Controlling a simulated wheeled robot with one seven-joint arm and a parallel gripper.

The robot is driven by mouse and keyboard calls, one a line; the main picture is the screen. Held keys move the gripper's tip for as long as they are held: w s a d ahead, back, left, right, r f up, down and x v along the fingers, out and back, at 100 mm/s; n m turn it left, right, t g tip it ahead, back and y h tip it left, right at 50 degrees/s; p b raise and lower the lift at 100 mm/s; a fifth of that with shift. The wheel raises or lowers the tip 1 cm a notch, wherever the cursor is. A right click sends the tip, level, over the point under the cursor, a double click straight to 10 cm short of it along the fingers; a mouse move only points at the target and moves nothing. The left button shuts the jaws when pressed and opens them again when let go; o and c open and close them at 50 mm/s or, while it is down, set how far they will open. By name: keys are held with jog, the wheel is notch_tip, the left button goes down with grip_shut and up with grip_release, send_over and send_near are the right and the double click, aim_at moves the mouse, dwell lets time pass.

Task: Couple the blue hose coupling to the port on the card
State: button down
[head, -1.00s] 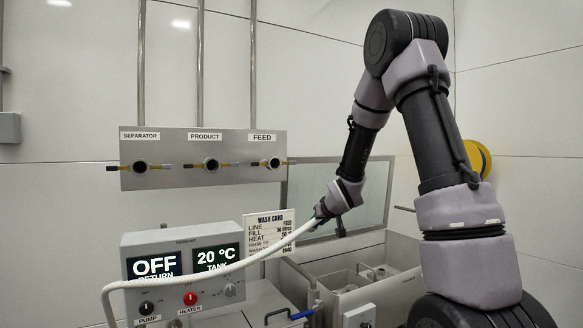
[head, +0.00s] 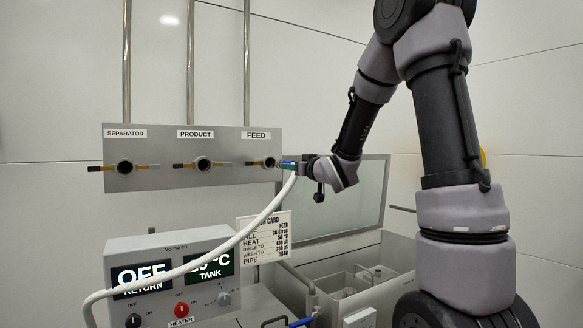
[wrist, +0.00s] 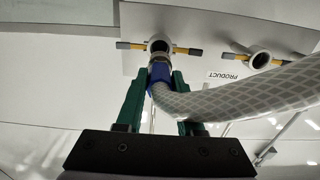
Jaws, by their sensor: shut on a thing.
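My gripper (head: 301,167) is shut on the blue hose coupling (wrist: 158,73), which sits between the green fingers in the wrist view. The coupling's metal end is at the mouth of the FEED port (head: 268,162), shown also in the wrist view (wrist: 159,46). I cannot tell whether it touches or is seated. The white hose (head: 246,229) bends away from the coupling and hangs in front of the control box. The wash card (head: 264,243) reads FEED on its top line; the hose and tilt hide some of its left side.
The PRODUCT port (head: 203,164) and SEPARATOR port (head: 124,168) are left of FEED on the same grey panel (head: 150,141), with yellow-and-black side handles. The control box (head: 140,246) stands below. An open tank lid (head: 362,205) is behind my wrist.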

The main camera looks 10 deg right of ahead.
jog(key=shift+x, duration=2.8)
jog(key=shift+x, duration=1.85)
jog(key=shift+c, duration=2.2)
grip_release()
jog(key=shift+s+f, duration=0.1)
send_near(279, 165)
jog(key=w, duration=0.3)
jog(key=shift+w+d, duration=0.15)
jog(key=shift+d, duration=0.2)
